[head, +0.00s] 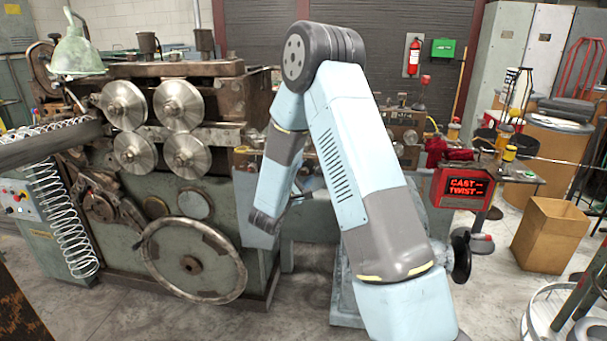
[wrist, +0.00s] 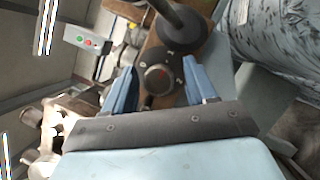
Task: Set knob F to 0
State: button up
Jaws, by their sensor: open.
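In the wrist view a dark round knob (wrist: 158,78) with a reddish mark on its face sits on a brown panel (wrist: 152,48), between and just ahead of my fingers. I cannot read a letter or scale on it, so I cannot tell if it is knob F or its setting. My gripper (wrist: 160,68) is open, with one blue finger on each side of the knob; contact is not clear. A second dark round dial (wrist: 182,35) with a thick rod in front lies just above it. In the head view my arm hides the knob and most of my gripper.
A small box with green and red buttons (wrist: 88,39) is at upper left in the wrist view. A speckled blue-grey cylinder (wrist: 275,35) is close on the right. In the head view the coiler machine (head: 200,225) stands left, and a red display (head: 462,188) stands right.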

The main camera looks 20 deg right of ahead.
jog(key=shift+w+d, duration=0.2)
jog(key=shift+c, duration=0.3)
jog(key=c, duration=1)
jog(key=shift+o, duration=0.2)
jog(key=shift+n+t, duration=0.3)
jog(key=shift+n, duration=0.4)
